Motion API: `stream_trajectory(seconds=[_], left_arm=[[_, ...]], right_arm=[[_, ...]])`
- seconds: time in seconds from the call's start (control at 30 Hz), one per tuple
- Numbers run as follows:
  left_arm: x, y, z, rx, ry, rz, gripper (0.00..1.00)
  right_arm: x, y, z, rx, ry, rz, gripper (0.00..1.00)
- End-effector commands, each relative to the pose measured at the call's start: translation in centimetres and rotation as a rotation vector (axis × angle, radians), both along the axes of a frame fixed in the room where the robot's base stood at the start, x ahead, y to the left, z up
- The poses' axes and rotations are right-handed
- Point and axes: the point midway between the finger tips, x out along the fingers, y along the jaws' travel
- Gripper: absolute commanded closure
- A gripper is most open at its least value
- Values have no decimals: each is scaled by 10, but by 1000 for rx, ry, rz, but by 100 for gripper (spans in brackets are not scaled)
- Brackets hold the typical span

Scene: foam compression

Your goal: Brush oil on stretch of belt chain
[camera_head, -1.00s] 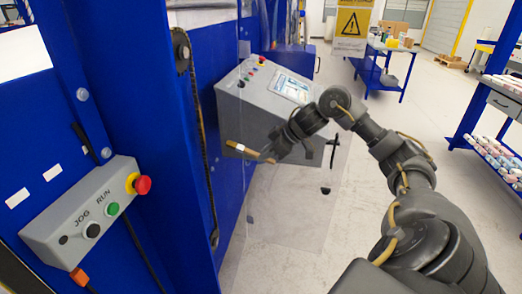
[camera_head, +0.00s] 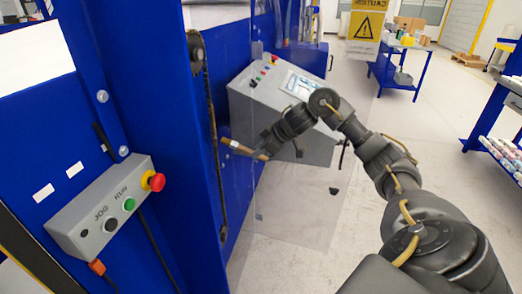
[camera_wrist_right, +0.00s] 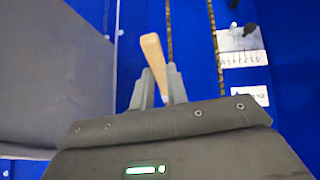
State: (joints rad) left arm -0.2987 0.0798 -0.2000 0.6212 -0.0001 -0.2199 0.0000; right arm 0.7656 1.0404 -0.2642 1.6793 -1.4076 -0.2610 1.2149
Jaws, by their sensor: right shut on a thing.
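The belt chain (camera_head: 211,110) hangs as a long vertical loop on the blue machine, from a sprocket at the top to a low end. It shows as two dark lines in the right wrist view (camera_wrist_right: 171,30). My right gripper (camera_head: 263,153) is shut on the wooden handle of a brush (camera_head: 238,147), held sideways with its far end pointing left at the chain. That end looks very close to the chain; I cannot tell if it touches. The tan handle stands up between the fingers in the wrist view (camera_wrist_right: 152,50). My left gripper is not in view.
A grey JOG/RUN box (camera_head: 105,212) with a red button sits at left. A clear panel (camera_head: 290,215) stands beside the chain, close to my right arm. A grey control console (camera_head: 270,100) is behind my gripper. Open floor lies to the right.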

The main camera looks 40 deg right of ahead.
Motion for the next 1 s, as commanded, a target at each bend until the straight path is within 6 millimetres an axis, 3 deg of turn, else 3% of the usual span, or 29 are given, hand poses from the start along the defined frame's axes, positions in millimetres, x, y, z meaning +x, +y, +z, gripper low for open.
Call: stream_trajectory(seconds=[1.0], left_arm=[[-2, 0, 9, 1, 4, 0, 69]], right_arm=[[10, 7, 1, 2, -1, -1, 100]])
